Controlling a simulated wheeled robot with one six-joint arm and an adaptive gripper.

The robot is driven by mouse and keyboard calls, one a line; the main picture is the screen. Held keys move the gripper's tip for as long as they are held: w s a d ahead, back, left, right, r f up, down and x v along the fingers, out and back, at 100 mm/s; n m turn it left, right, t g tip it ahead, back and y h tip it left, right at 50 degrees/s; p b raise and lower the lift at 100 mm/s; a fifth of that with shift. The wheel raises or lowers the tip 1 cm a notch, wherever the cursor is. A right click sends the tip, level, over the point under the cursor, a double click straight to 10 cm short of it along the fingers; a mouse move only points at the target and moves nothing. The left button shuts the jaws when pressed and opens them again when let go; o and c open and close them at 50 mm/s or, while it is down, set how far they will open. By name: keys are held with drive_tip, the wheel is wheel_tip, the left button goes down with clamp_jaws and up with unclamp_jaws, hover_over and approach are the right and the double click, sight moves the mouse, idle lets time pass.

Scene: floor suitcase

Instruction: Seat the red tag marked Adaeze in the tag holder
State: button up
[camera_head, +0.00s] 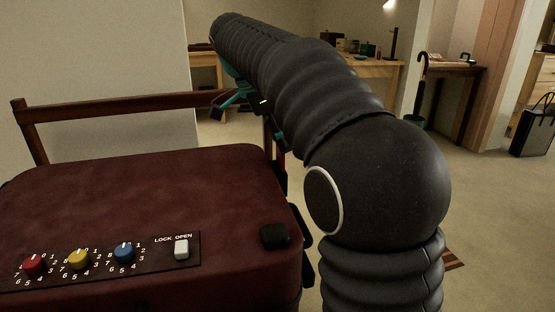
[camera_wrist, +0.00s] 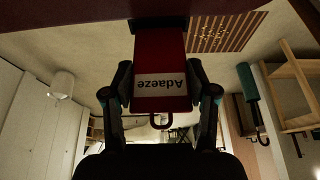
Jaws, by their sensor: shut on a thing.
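The red tag (camera_wrist: 158,55) fills the middle of the wrist view, its white label reading Adaeze upside down. A small red loop shows at its near end. My gripper (camera_wrist: 159,72) is shut on the tag, with one finger along each side. The tag's far end meets a dark bar (camera_wrist: 150,24), which looks like the tag holder, at the suitcase's edge. I cannot tell whether the tag is inside it or only against it. In the head view my arm hides most of the gripper; a sliver of red shows beside the suitcase.
The maroon suitcase (camera_head: 150,185) has red (camera_head: 34,264), yellow (camera_head: 79,258) and blue (camera_head: 124,252) dials and a white lock switch (camera_head: 181,249). A wooden rail (camera_head: 120,106) runs behind it. Desks and an umbrella (camera_head: 421,85) stand farther back, with open floor between.

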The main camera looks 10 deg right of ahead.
sight(278, 155)
drive_tip(key=shift+f, duration=0.65)
drive_tip(key=shift+c, duration=0.6)
wheel_tip(278, 155, down, 4)
drive_tip(key=shift+r+b, duration=0.2)
drive_tip(key=shift+b, duration=0.3)
drive_tip(key=shift+c, duration=0.3)
drive_tip(key=shift+r, duration=0.2)
drive_tip(key=o, duration=1.4)
drive_tip(key=shift+r, duration=0.1)
drive_tip(key=p+v, duration=0.3)
drive_tip(key=v, duration=0.9)
